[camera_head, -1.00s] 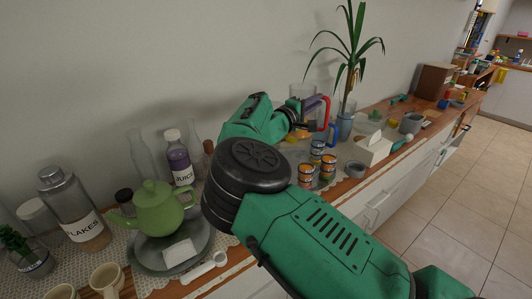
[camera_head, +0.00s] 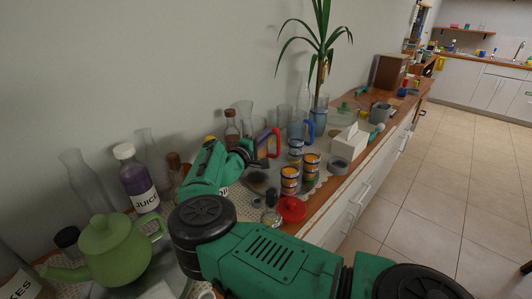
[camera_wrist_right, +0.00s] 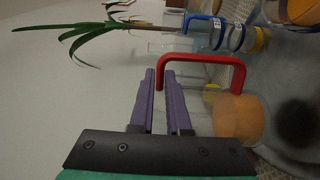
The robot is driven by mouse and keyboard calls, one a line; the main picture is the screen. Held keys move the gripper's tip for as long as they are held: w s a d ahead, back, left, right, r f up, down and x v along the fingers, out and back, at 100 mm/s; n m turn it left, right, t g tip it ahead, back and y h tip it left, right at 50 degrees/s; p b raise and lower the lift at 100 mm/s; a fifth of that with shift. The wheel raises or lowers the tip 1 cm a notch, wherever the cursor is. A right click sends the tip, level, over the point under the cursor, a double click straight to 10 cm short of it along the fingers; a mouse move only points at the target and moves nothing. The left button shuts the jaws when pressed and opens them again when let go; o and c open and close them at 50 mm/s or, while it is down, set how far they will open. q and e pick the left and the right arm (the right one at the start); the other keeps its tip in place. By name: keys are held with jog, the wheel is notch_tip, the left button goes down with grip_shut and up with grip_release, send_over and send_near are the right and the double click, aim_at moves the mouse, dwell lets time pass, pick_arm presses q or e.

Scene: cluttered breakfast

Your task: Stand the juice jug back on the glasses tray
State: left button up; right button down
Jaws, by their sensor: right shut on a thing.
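The juice jug is a clear glass jug with a red handle (camera_head: 276,143) and orange juice in it. The juice also shows in the right wrist view (camera_wrist_right: 238,118). My right gripper (camera_head: 262,145) has its purple fingers shut on the red handle. The jug's body is mostly hidden by my gripper. The grey round glasses tray (camera_head: 259,182) lies beside and below the jug, with striped orange and blue glasses (camera_head: 311,164) on its right part. I cannot tell whether the jug's base touches the tray. My left gripper is not in view.
A blue-handled jug (camera_head: 309,131) and a potted plant (camera_head: 322,60) stand behind. A red lid (camera_head: 291,208) and small glass pieces are in front. A green teapot (camera_head: 105,250) and a juice bottle (camera_head: 137,180) stand left. A white tissue box (camera_head: 350,143) is right.

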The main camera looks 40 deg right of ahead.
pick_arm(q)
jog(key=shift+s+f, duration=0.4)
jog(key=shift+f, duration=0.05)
pick_arm(e)
notch_tip(320, 180, down, 4)
jog(key=shift+s+r, duration=0.1)
jog(key=shift+r, duration=0.1)
jog(key=c, duration=0.9)
grip_release()
jog(key=shift+s, duration=0.1)
pick_arm(q)
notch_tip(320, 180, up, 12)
jog(key=p, duration=1.1)
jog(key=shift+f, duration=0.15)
pick_arm(e)
jog(key=v, duration=1.2)
